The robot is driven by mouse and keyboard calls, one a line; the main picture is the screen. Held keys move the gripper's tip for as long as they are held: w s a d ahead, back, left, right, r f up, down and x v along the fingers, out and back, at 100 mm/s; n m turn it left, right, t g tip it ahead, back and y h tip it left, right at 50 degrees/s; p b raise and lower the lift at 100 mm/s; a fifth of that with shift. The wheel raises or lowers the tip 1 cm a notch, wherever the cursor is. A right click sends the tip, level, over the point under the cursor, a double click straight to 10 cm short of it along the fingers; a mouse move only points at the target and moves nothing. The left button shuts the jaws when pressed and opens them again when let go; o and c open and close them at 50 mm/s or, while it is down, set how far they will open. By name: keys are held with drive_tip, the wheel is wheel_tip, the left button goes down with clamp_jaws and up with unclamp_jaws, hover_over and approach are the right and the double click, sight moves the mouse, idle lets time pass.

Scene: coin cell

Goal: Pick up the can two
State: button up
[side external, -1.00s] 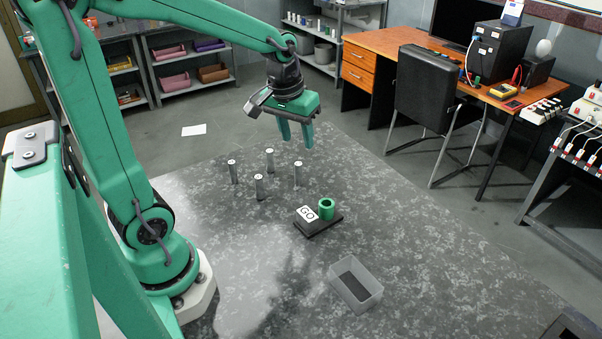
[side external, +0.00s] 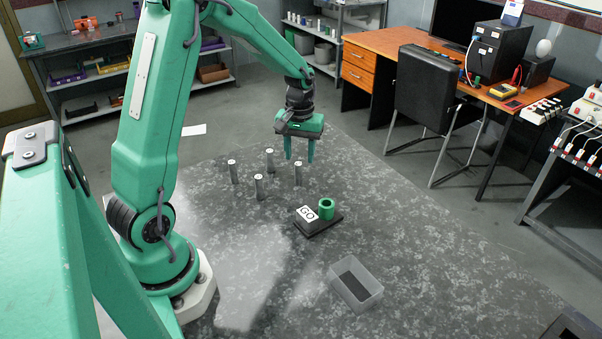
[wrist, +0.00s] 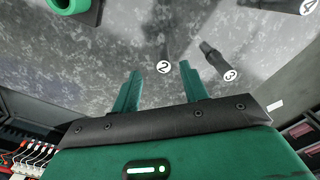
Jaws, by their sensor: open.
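Can two (wrist: 164,67) shows in the wrist view as a round white top marked "2", in the gap between my fingers. In the side view it appears to be the rightmost grey can (side external: 297,174) of the group, though its number is not readable there. My gripper (side external: 299,159) is open above this can, fingers pointing down. In the wrist view the fingers (wrist: 159,70) stand on either side of the can's top. I cannot tell whether the fingertips reach below the top.
Can three (wrist: 230,74) and can four (wrist: 308,6) show in the wrist view. The other cans stand left of my gripper, including a near one (side external: 258,187). A dark GO block (side external: 307,213) with a green ring (side external: 326,207) and a clear bin (side external: 357,284) stand nearer the front.

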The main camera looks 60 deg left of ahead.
sight(299, 184)
drive_tip(key=shift+a+f, duration=0.2)
drive_tip(key=shift+f, duration=3.7)
clamp_jaws()
